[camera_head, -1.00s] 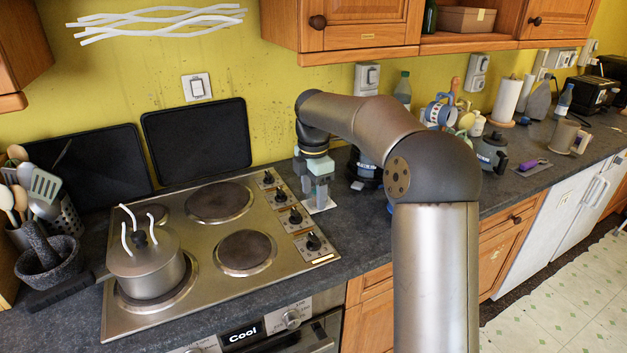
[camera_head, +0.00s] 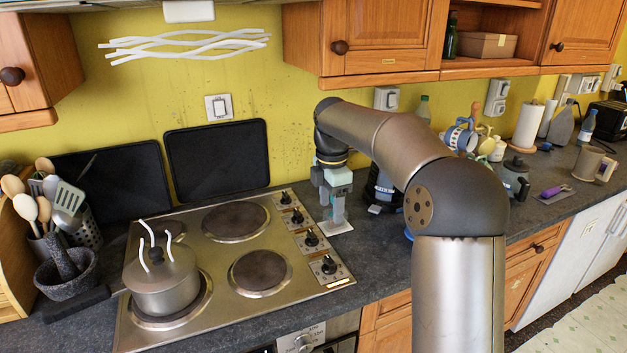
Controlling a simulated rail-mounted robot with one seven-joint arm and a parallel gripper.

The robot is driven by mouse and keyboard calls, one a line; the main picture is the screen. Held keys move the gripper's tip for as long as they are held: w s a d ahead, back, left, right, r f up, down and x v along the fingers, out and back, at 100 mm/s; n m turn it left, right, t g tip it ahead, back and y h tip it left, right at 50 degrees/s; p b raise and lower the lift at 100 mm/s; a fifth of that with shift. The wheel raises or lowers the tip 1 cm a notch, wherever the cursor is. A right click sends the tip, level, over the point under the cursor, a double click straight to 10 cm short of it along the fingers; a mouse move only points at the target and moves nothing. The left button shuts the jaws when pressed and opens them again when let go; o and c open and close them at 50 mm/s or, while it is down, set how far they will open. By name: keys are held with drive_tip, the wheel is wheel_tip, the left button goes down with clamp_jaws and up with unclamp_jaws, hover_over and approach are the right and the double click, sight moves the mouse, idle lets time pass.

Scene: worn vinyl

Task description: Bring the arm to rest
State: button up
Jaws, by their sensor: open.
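My gripper (camera_head: 335,222) points down just right of the stove, over a small white patch (camera_head: 340,227) on the dark worktop. It is open, and I see nothing held between its fingers. Whether the fingertips touch the surface I cannot tell. My arm comes up from the bottom right, bends at a dark elbow and reaches left to the gripper. It hides part of the worktop and wall behind it.
The stove (camera_head: 290,262) with its knobs lies left of my gripper. A lidded pot (camera_head: 163,285) stands on its front left plate. A dark appliance (camera_head: 383,188) stands close right of the gripper. Wall cupboards (camera_head: 384,45) hang above. A mortar (camera_head: 66,278) stands far left.

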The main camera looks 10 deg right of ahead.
drive_tip(key=s+f+m, duration=0.3)
drive_tip(key=s+m, duration=0.3)
drive_tip(key=s, duration=0.5)
drive_tip(key=s+f+m, duration=0.4)
drive_tip(key=s+m, duration=0.3)
drive_tip(key=s, duration=0.5)
drive_tip(key=s+f+m, duration=0.3)
drive_tip(key=s+m, duration=0.4)
drive_tip(key=s, duration=0.5)
drive_tip(key=shift+f+t, duration=0.25)
drive_tip(key=shift+t, duration=0.05)
drive_tip(key=shift+w+d, duration=0.1)
